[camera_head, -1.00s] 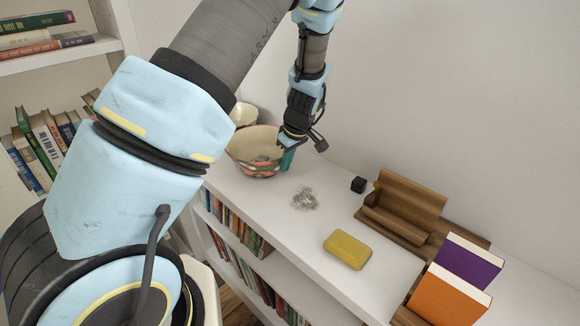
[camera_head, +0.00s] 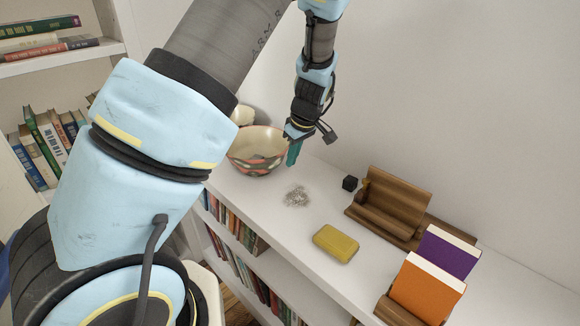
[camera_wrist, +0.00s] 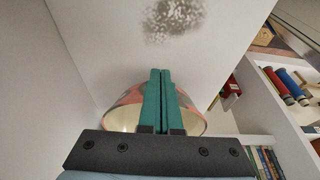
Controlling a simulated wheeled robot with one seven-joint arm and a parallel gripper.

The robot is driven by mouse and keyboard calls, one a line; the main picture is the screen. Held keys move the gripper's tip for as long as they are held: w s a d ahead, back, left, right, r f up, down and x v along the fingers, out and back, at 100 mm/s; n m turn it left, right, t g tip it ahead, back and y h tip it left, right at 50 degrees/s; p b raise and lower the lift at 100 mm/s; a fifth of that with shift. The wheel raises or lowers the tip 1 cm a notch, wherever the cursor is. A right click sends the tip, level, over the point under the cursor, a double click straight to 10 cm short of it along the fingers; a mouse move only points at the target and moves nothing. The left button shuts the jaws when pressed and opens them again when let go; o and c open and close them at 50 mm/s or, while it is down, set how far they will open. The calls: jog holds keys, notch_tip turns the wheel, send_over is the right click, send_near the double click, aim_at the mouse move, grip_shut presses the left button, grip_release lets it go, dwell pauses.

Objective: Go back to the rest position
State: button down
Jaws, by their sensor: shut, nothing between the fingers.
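My gripper (camera_head: 293,152) is at the right rim of a patterned bowl (camera_head: 257,160) on the white shelf top, with teal fingers pointing down. In the wrist view my gripper (camera_wrist: 160,75) shows its two teal fingers pressed together with nothing between them. The bowl (camera_wrist: 125,115) shows behind the fingers there, partly hidden by them. I cannot tell whether the fingers touch the bowl.
A wooden holder (camera_head: 395,205), an orange book (camera_head: 427,290) and a purple book (camera_head: 447,252) stand to the right. A wall rises behind.

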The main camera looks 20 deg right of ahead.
jog(key=a+v, duration=0.1)
jog(key=v, duration=0.5)
jog(key=s+a+r+m+p, duration=0.1)
jog(key=s+a+r+m, duration=0.1)
jog(key=a, duration=0.6)
jog(key=s+a+r+m+g+h, duration=0.1)
jog(key=s+a+r+m, duration=0.1)
jog(key=s+a, duration=0.3)
jog(key=s+a+r+m+p, duration=0.1)
jog(key=s+a+r+m, duration=0.1)
jog(key=a, duration=1)
jog(key=shift+s+a+r+m+h+p, duration=0.3)
jog(key=shift+s+r+m+h, duration=0.15)
jog(key=shift+s, duration=0.8)
